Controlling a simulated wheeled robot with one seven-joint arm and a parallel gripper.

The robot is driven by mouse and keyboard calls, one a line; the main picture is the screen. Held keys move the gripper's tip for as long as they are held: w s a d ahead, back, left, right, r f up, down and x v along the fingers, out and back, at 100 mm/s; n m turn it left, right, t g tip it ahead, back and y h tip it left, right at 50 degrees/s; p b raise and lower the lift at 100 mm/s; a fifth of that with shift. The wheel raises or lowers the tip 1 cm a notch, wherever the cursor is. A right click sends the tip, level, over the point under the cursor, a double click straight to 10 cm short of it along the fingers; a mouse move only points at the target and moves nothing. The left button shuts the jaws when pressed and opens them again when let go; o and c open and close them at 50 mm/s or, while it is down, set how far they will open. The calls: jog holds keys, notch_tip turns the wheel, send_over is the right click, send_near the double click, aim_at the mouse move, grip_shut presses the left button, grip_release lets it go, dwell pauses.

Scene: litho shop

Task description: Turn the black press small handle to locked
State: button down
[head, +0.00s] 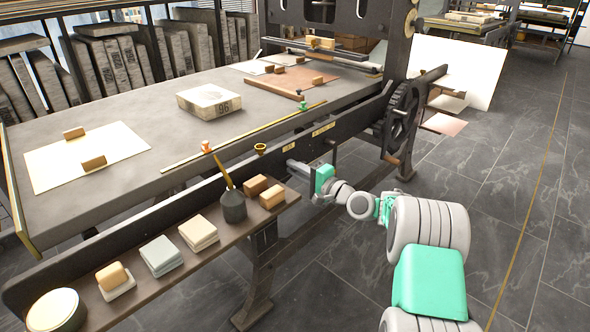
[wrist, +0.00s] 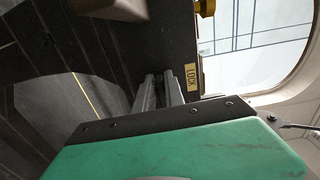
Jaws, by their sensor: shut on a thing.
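The black press (head: 345,118) has a long dark side rail with small yellow labels. My gripper (head: 293,164) is at the outer face of this rail, left of the large spoked wheel. In the wrist view, my gripper's two grey fingers (wrist: 160,90) are close together against the dark rail, beside a yellow LOCK label (wrist: 191,76). The fingers are shut on the small handle, which is mostly hidden by them and hard to make out. Its exact angle cannot be told.
A brass cup-shaped knob (head: 260,148) stands on the rail left of my gripper. A shelf (head: 150,262) with sponges, pads, blocks and a brush pot (head: 233,206) runs below it. The spoked wheel (head: 403,118) is to the right. The floor at right is clear.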

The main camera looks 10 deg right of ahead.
jog(key=c, duration=1.5)
grip_release()
jog(key=shift+w+d, duration=0.1)
jog(key=shift+d, duration=0.15)
jog(key=shift+c, duration=0.2)
jog(key=shift+o, duration=0.3)
jog(key=shift+a, duration=0.15)
jog(key=p+v, duration=0.2)
jog(key=v, duration=0.6)
jog(key=s+a+r+n+g+h+p, duration=0.25)
jog(key=s+a+r+n+p, duration=0.2)
jog(key=r+p, duration=0.4)
jog(key=s+a+r+n+g+h+p, duration=0.25)
jog(key=s+a+r+g+p, duration=0.2)
jog(key=r+p, duration=0.45)
jog(key=s+d+r+n+g+h+p, duration=0.2)
jog(key=s+r+p, duration=0.4)
jog(key=s, duration=0.5)
jog(key=s+d+r+n+g+h+p, duration=0.1)
jog(key=s+d+r+g+h+p, duration=0.1)
jog(key=s+r+p, duration=0.5)
jog(key=s+d+h+p, duration=0.1)
jog(key=s+p, duration=0.2)
jog(key=s, duration=0.2)
jog(key=shift+s+r+n+h, duration=0.2)
jog(key=shift+n+h, duration=0.1)
jog(key=shift+n, duration=0.1)
